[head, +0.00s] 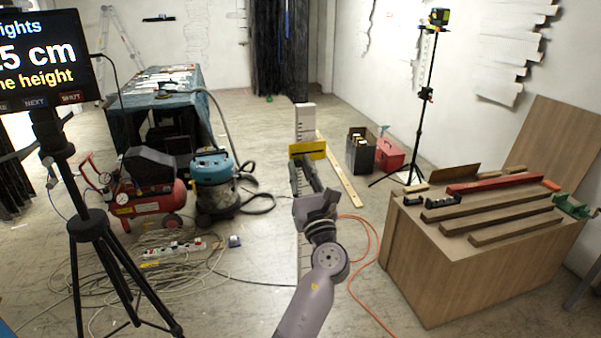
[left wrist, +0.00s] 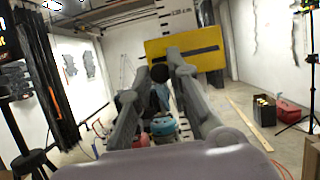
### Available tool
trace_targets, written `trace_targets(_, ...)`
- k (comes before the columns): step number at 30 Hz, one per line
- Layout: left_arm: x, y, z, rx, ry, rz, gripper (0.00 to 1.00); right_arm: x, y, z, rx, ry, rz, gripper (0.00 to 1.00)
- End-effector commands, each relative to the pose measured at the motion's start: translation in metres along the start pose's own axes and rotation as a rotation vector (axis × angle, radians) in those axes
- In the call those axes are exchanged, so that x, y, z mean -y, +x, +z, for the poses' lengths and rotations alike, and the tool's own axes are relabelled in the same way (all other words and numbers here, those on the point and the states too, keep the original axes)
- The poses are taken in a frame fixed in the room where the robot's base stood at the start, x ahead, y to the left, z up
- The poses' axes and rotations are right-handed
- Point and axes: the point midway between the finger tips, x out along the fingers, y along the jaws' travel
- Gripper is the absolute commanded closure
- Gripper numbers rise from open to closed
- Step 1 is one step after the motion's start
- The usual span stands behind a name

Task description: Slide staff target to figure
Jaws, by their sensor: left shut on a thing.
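The levelling staff (head: 305,115) is a white upright board with dark graduation marks; it also shows at the top of the left wrist view (left wrist: 178,12). The staff target (head: 316,149) is a yellow plate with a dark horizontal bar, across the staff. In the left wrist view the target (left wrist: 208,60) is slightly tilted in the picture. My left gripper (head: 302,166) reaches up to the target from the near side and is shut on it; its fingers (left wrist: 168,75) partly cover the plate's lower edge. My right gripper is not in view.
A screen (head: 45,55) on a black tripod, partly cut off, shows a large "5 cm". A compressor (head: 145,195), blue vacuum (head: 212,170) and cables lie left. A wooden bench (head: 470,260) with bars stands right. A tripod with a laser level (head: 438,17) stands behind.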

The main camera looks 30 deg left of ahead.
Motion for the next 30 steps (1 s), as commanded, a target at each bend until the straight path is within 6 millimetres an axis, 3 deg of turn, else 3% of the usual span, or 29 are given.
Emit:
trace_targets(8, 0.000, 0.000, 0.000, 0.001, 0.001, -0.001, 1.00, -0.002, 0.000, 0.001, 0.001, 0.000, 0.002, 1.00)
trace_targets(9, 0.000, 0.000, 0.000, 0.000, 0.001, -0.001, 0.82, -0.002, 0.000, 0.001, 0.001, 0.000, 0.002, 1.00)
trace_targets(18, 0.000, 0.000, -0.001, -0.001, 0.001, -0.001, 0.63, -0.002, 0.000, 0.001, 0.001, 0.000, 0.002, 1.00)
trace_targets(30, 0.000, -0.010, -0.002, -0.003, 0.002, -0.002, 0.63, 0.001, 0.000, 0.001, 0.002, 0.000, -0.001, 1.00)
